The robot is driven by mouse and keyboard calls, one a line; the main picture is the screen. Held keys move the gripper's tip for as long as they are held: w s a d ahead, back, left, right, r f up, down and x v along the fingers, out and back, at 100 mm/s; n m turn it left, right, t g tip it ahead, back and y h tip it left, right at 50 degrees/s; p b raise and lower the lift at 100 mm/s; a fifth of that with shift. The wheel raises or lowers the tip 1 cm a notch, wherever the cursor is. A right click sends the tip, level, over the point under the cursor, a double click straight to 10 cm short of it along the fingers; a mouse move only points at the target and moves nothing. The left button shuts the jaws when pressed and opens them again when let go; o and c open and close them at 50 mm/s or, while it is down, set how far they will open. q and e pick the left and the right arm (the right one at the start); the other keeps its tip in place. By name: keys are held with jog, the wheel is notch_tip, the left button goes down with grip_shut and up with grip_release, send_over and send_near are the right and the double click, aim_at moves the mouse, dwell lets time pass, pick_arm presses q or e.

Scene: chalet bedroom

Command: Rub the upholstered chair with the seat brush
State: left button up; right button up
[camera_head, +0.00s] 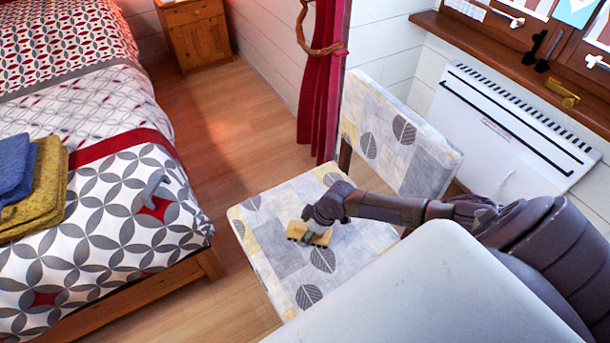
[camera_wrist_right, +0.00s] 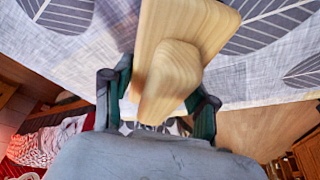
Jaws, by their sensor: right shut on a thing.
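The upholstered chair has a leaf-patterned grey, white and yellow seat (camera_head: 262,235) and a matching backrest (camera_head: 385,130) in the head view. My right gripper (camera_head: 312,228) is over the middle of the seat, shut on the wooden seat brush (camera_head: 297,230). In the right wrist view the brush (camera_wrist_right: 175,75) sits between the two fingers of my right gripper (camera_wrist_right: 155,100), against the leaf-patterned fabric (camera_wrist_right: 75,55). Whether its underside touches the fabric is hidden. My left gripper is not in view.
A bed (camera_head: 105,190) with folded blue and yellow towels (camera_head: 45,190) stands at the left. A wooden nightstand (camera_head: 197,35) is at the back, a red curtain (camera_head: 322,90) behind the chair. A white heater (camera_head: 500,125) hangs right. Floor between bed and chair is clear.

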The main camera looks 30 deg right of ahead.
aim_at(313, 240)
jog(key=shift+s+p, duration=0.45)
jog(key=shift+s, duration=0.2)
jog(key=shift+s+p, duration=0.3)
jog(key=shift+s, duration=0.1)
jog(key=shift+s+a+f, duration=0.1)
jog(key=shift+s, duration=0.5)
jog(key=shift+s+a+p, duration=0.1)
jog(key=shift+s+p, duration=1.45)
jog(key=shift+s, duration=0.25)
pick_arm(q)
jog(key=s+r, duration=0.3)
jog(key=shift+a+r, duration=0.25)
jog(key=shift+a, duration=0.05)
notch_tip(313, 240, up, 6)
jog(key=p, duration=0.5)
jog(key=shift+p, duration=0.4)
pick_arm(e)
notch_tip(313, 240, up, 6)
jog(key=shift+r, duration=0.15)
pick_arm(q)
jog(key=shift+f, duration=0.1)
